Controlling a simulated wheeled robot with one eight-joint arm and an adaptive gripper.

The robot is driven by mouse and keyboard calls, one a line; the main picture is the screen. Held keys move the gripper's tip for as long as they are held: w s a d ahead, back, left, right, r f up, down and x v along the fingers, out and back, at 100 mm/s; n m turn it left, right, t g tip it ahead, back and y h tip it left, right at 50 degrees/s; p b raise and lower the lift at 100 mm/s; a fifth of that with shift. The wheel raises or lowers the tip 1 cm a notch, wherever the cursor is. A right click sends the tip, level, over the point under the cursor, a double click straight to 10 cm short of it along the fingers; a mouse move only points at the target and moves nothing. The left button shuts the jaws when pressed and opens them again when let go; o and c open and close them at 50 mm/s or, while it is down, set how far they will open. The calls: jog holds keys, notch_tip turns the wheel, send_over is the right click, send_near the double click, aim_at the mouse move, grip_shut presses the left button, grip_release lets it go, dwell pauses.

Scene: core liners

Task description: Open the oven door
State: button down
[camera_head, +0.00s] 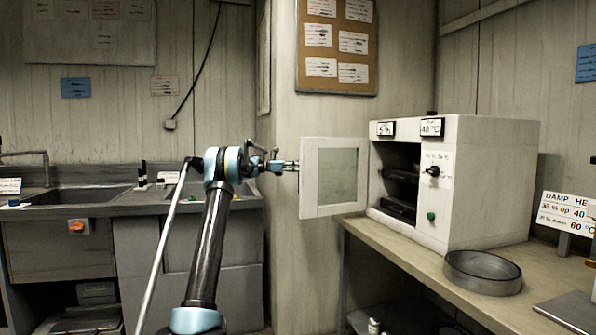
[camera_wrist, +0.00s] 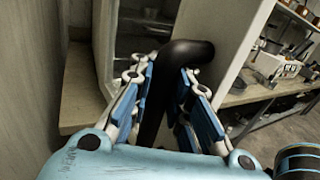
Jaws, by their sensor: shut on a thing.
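The white oven (camera_head: 490,185) stands on the bench at the right. Its door (camera_head: 309,182), a white frame with a greenish window, is swung wide out to the left in the head view. The dark inside and its shelves show through the opening. My gripper (camera_head: 288,165) is at the outer side of the door. In the wrist view, my gripper (camera_wrist: 168,70) has its blue-padded fingers on both sides of the black door handle (camera_wrist: 192,52), shut on it. The handle is hidden behind the door and gripper in the head view.
A round metal sieve (camera_head: 482,272) lies on the wooden bench (camera_head: 415,258) in front of the oven. A white sign (camera_head: 567,212) stands at the far right. A sink unit (camera_head: 75,225) lines the left wall. Open floor shows below the bench in the wrist view.

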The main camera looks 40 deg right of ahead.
jog(key=shift+w+f, duration=0.1)
jog(key=shift+w, duration=0.35)
jog(key=shift+w+a, duration=0.1)
jog(key=shift+w, duration=0.05)
jog(key=c, duration=1.5)
grip_release()
jog(key=shift+w+a, duration=0.15)
jog(key=shift+w, duration=0.05)
jog(key=shift+s, duration=0.1)
jog(key=v, duration=1.2)
